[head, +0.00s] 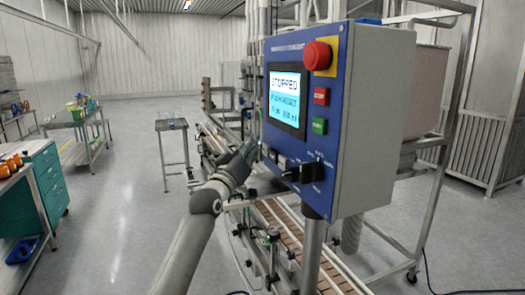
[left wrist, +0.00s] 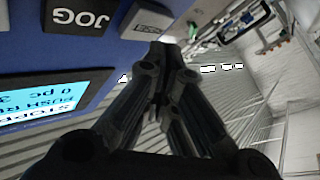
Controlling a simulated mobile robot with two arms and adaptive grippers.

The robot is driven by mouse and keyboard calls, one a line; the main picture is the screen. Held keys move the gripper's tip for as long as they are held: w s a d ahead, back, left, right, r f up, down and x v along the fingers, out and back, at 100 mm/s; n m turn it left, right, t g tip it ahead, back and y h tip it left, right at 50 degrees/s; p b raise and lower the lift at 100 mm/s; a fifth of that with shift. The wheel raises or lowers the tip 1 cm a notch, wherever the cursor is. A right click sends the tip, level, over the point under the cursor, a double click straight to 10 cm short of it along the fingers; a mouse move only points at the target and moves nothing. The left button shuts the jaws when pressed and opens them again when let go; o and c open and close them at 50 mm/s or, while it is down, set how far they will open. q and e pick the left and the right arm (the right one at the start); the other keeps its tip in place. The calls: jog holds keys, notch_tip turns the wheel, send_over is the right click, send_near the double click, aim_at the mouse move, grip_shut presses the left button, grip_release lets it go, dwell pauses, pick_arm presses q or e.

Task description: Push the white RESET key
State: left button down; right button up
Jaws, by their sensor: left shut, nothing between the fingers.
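The blue control panel (head: 330,130) faces left in the head view. Its screen (head: 286,97) reads STOPPED with a PUSH RESET line. In the left wrist view, upside down, a pale grey-white key (left wrist: 148,19) sits beside the black JOG key (left wrist: 78,16); its lettering is too faint to read surely. My left gripper (head: 250,148) is shut and empty, at the panel's lower left edge. In the left wrist view its fingertips (left wrist: 165,52) overlap the pale key's edge; I cannot tell whether they touch it. The pale key is not clear in the head view. My right gripper is out of view.
The panel also carries a red mushroom button (head: 317,55), a red key (head: 321,96), a green key (head: 319,126) and a black selector knob (head: 311,172). A conveyor (head: 290,232) runs below. A small table (head: 171,125) stands behind left; open floor lies left.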

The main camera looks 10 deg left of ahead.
pick_arm(q)
jog(key=shift+d+r, duration=0.45)
dwell(1.3)
jog(key=shift+f, duration=0.45)
jog(key=shift+a+f, duration=0.25)
jog(key=shift+f, duration=0.1)
jog(key=shift+s, duration=0.25)
jog(key=shift+s+a, duration=0.55)
jog(key=shift+a, duration=0.25)
jog(key=shift+s+a+r, duration=0.1)
jog(key=shift+s+a, duration=0.1)
jog(key=shift+a, duration=0.4)
